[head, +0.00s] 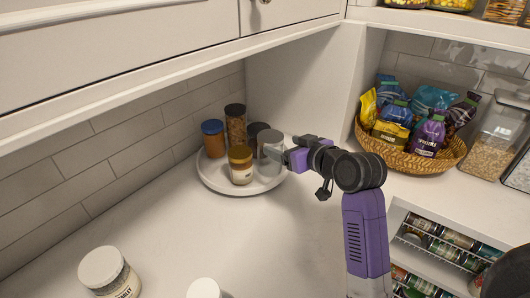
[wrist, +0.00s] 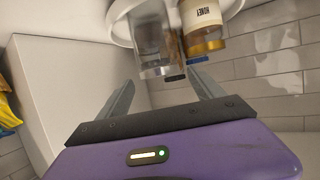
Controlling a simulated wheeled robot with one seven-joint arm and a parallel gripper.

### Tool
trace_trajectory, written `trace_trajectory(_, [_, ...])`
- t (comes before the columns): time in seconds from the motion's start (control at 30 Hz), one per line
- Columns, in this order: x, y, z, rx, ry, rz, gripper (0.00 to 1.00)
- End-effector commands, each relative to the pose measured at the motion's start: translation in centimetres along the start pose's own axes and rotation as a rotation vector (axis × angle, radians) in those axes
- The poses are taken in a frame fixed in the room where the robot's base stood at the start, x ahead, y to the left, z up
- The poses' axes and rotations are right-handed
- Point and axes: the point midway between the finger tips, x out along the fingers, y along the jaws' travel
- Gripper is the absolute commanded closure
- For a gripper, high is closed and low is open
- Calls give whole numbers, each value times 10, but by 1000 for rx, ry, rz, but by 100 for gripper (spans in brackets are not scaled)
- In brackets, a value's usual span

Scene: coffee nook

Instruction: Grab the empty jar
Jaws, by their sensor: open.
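The empty jar (head: 270,148) is clear and stands upright at the right side of a round white tray (head: 215,184). My gripper (head: 285,158) is at its right side, close to it. In the wrist view, which shows the scene upside down, the empty jar (wrist: 153,40) is ahead of the space between my two spread fingers (wrist: 163,86). The fingers are open with nothing between them. I cannot tell whether a fingertip touches the jar.
A honey jar (head: 241,165), a blue-lidded jar (head: 213,139), a tall dark-lidded jar (head: 235,127) and another dark-lidded jar (head: 255,133) share the tray. A wicker basket (head: 440,160) of bags stands right. A white-lidded jar (head: 107,275) stands front left. The middle counter is clear.

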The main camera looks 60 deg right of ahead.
Motion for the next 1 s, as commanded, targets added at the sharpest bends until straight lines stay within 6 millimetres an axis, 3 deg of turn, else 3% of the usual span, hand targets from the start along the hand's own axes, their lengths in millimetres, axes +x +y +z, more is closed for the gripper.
trace_trajectory(0.3, [50, 0, -2, -2, 1, 0, 23])
trace_trajectory(0.57, [68, 0, -2, -2, 2, 0, 23])
trace_trajectory(0.8, [100, 2, -2, -1, 2, 1, 23])
trace_trajectory(1.0, [113, 2, -1, -2, 3, 2, 23])
